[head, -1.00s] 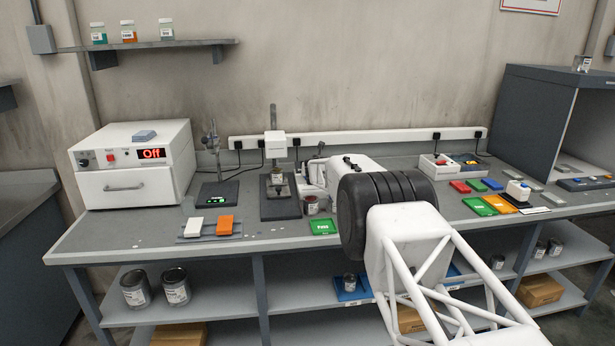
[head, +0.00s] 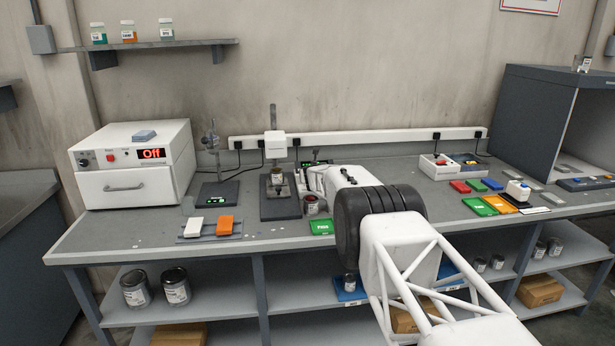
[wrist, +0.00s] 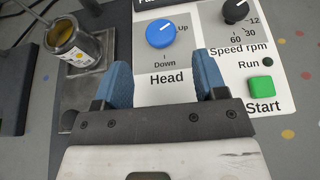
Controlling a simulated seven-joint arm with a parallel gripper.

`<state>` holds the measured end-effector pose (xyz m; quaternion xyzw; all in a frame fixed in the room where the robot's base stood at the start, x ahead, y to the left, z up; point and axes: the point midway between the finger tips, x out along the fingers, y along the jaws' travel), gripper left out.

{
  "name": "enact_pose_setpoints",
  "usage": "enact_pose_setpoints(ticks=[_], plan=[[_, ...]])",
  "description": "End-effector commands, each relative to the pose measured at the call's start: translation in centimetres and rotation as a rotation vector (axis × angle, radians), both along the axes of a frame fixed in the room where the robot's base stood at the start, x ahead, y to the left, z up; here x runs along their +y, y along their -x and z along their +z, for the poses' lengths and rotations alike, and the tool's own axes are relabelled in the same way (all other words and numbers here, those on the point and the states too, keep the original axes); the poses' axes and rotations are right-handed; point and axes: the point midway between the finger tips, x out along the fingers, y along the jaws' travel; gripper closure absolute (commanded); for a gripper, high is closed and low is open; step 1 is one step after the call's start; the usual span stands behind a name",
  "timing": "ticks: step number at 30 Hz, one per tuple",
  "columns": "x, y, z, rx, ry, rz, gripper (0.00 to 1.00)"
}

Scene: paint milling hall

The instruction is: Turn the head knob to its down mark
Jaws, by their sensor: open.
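The head knob (wrist: 160,33) is a round blue knob with a white pointer line in the wrist view. It sits on a white panel (wrist: 206,50), above the word Head. The line points up and right, toward the Up mark (wrist: 183,28). The Down mark (wrist: 165,64) is just below the knob. My gripper (wrist: 163,78) is open and empty, its two blue fingers apart on either side of the space below the knob. The fingers look clear of the knob. In the head view my arm hides most of the panel.
A black speed knob (wrist: 236,11) and green Start button (wrist: 261,88) are right of the head knob. An open can (wrist: 70,40) stands left. In the head view, a white oven (head: 135,165) reads Off, and a green tray (head: 321,227) lies in front of my gripper.

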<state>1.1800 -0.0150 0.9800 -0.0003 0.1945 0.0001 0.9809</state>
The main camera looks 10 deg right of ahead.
Motion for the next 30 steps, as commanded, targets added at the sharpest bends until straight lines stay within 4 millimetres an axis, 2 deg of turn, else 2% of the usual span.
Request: enact_pose_setpoints(ticks=[30], plan=[[0.0,-5.4,-2.5,0.002,-0.001,0.0,0.35]])
